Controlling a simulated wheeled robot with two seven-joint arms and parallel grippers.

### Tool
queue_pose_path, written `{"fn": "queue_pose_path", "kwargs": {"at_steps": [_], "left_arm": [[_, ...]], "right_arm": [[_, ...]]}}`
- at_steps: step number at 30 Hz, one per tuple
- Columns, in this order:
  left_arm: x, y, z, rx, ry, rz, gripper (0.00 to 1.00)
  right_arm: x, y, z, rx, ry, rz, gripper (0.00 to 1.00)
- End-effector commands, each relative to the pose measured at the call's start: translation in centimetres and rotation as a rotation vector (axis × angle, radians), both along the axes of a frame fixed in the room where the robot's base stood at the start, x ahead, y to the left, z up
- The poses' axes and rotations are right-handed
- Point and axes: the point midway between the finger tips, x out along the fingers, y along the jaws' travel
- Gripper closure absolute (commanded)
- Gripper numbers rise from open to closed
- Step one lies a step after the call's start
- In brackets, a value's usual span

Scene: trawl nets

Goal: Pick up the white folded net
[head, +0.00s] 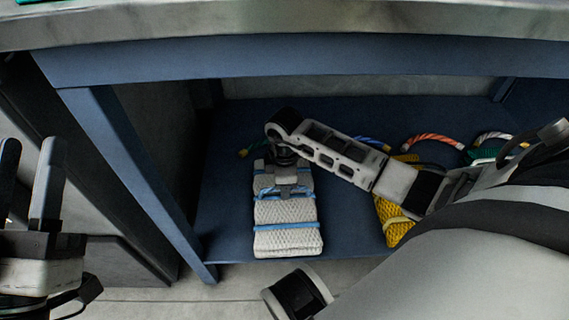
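The white folded net (287,220) lies on the blue lower shelf under the table, bound with blue bands, its length running from back to front. My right arm reaches in from the right, and my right gripper (287,190) is over the back half of the net, pointing down at it. The wrist hides the net's far end. I cannot tell whether its fingers are apart or closed on the net. My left gripper (29,155) is at the left edge, outside the table, with two dark fingers upright, apart and empty.
A yellow folded net (399,232) lies to the right on the same shelf (352,240), partly behind my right arm. Orange (432,138) and blue rope loops show behind. The table leg (135,170) stands left of the white net, and the metal tabletop (280,22) is overhead.

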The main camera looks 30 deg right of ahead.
Motion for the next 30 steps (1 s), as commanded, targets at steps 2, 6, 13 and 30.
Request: {"fn": "queue_pose_path", "kwargs": {"at_steps": [2,6,13,30], "left_arm": [[0.00,0.00,0.00,0.000,0.002,0.000,0.64],[0.01,0.00,-0.02,-0.001,0.003,0.000,0.64],[0.01,0.00,-0.02,-0.001,0.004,-0.001,0.64],[0.01,0.00,-0.04,0.000,0.005,0.000,0.64]], "right_arm": [[-0.01,0.01,0.03,0.000,0.000,0.000,0.68],[-0.01,0.00,0.04,0.001,0.001,0.000,1.00],[-0.01,0.00,0.05,0.001,0.001,0.000,1.00],[-0.02,-0.01,0.06,0.001,0.001,0.000,1.00]]}}
